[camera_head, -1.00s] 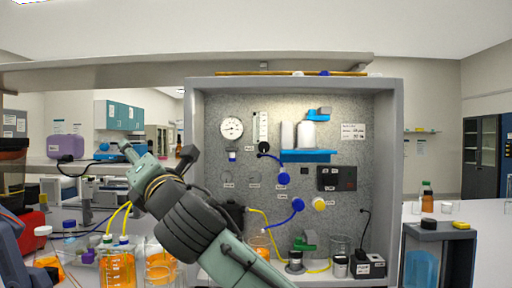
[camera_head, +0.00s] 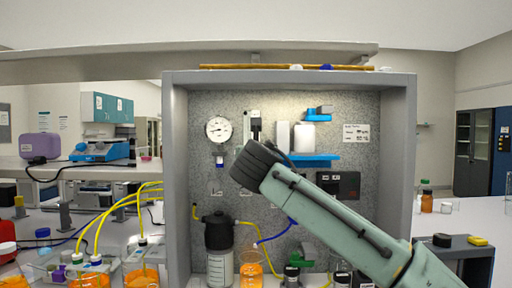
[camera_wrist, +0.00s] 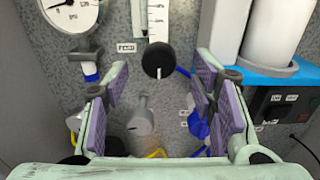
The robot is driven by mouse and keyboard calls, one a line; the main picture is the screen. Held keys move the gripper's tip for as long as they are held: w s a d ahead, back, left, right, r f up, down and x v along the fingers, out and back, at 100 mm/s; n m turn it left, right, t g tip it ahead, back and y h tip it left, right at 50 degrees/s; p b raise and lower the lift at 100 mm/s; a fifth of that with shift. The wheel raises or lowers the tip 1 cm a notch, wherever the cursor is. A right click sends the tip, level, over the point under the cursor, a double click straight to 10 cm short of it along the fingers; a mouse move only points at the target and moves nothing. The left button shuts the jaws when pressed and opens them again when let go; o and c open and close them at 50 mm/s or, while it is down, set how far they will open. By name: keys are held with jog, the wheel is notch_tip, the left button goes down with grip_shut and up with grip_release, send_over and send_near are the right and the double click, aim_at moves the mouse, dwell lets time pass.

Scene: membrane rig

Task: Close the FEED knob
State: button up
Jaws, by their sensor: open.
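A round black knob (camera_wrist: 157,60) with a white pointer line facing down sits on the grey panel, below the clear flow meter (camera_wrist: 157,18). A small label (camera_wrist: 126,47) to its left appears to read FEED. My gripper (camera_wrist: 160,88) is open and empty, its purple-padded fingers to the left and right of the knob and lower in the wrist view. The knob appears beyond the fingertips; I see no contact. In the head view my dark wrist and arm cover that part of the panel, and the knob cannot be made out.
A pressure gauge (camera_head: 219,129) is at the panel's upper left. A blue shelf (camera_head: 315,160) with white cylinders is right of the knob. A black-capped bottle (camera_head: 218,250) and orange beakers stand in front.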

jog(key=w, duration=0.3)
jog(key=shift+w+p, duration=0.2)
jog(key=shift+p, duration=0.2)
jog(key=c, duration=1.2)
jog(key=shift+o, duration=0.2)
